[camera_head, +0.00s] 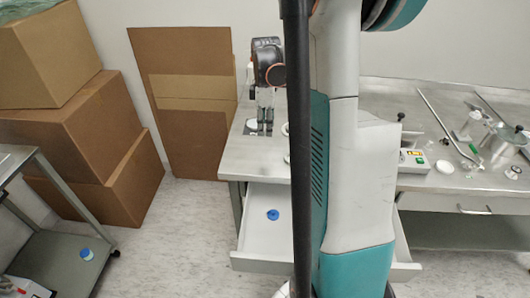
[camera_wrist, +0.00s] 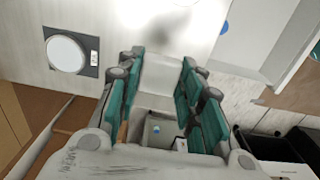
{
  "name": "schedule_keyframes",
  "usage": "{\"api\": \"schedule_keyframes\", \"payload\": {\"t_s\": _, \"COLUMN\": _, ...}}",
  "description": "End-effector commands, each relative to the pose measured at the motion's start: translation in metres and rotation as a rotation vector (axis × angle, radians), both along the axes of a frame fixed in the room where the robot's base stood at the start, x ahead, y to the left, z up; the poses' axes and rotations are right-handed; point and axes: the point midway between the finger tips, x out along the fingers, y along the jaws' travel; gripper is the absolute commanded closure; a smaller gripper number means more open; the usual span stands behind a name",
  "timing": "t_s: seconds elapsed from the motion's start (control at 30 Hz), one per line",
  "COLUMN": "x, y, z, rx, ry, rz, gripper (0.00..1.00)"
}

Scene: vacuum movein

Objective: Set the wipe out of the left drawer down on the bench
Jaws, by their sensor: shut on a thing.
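My gripper (camera_head: 265,122) is over the left end of the metal bench (camera_head: 236,163). In the wrist view its two green-padded fingers (camera_wrist: 160,84) stand apart with a pale, flat piece between them, which looks like the wipe (camera_wrist: 162,72). Its edges are faint against the pale bench, and I cannot tell whether it touches the bench top. In the head view I cannot make the wipe out. The left drawer (camera_head: 253,238) is pulled open below the bench. A small blue-topped item (camera_head: 272,214) lies inside it.
A dark plate with a white disc (camera_wrist: 67,53) lies on the bench beside my gripper. A control box (camera_head: 414,160), metal rods and vessels stand on the right side. Cardboard boxes (camera_head: 88,125) and a trolley (camera_head: 62,262) are at left. My column hides the bench's middle.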

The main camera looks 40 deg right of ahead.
Motion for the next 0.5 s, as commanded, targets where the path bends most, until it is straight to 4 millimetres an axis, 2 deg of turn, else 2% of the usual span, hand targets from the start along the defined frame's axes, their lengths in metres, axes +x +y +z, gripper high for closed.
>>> {"api": "schedule_keyframes", "payload": {"t_s": 0.03, "x": 0.000, "y": 0.000, "z": -0.017, "rx": 0.000, "ry": 0.000, "rz": 0.000, "gripper": 0.78}}
{"api": "schedule_keyframes", "payload": {"t_s": 0.2, "x": 0.000, "y": 0.000, "z": -0.050, "rx": 0.000, "ry": 0.000, "rz": 0.000, "gripper": 0.78}}
{"api": "schedule_keyframes", "payload": {"t_s": 0.5, "x": 0.000, "y": 0.000, "z": -0.071, "rx": 0.000, "ry": 0.000, "rz": 0.000, "gripper": 0.78}}
